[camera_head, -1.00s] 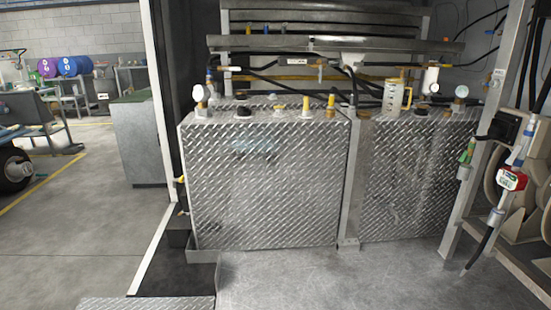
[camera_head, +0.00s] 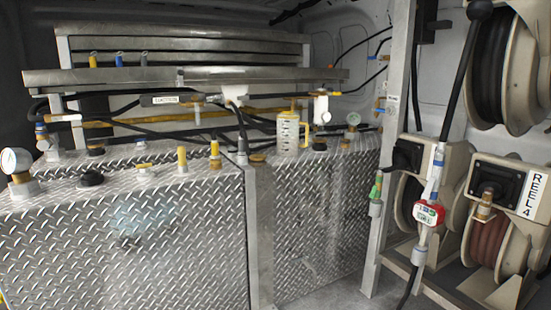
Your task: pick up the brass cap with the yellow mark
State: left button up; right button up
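Several fittings stand on top of the diamond-plate tanks. A fitting with a yellow upper part and a brass-coloured base (camera_head: 215,161) stands near the back right of the left tank. A yellow post (camera_head: 182,158) on a pale base stands to its left. A low brass-coloured cap (camera_head: 257,158) sits near the seam between the tanks; I cannot make out a yellow mark on it. I cannot tell which of these is the brass cap with the yellow mark. Neither of my grippers is in view.
The left tank (camera_head: 130,240) and right tank (camera_head: 325,215) fill the front. Hoses and a metal rail (camera_head: 130,78) run behind. Hose reels (camera_head: 505,60) stand at right.

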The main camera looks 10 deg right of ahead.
aim_at(257, 157)
jog(key=i+l+u, duration=0.2)
jog(key=i+l, duration=0.15)
jog(key=i, duration=0.15)
jog(key=i+l+u, duration=0.25)
jog(key=i+l, duration=0.15)
jog(key=i, duration=0.1)
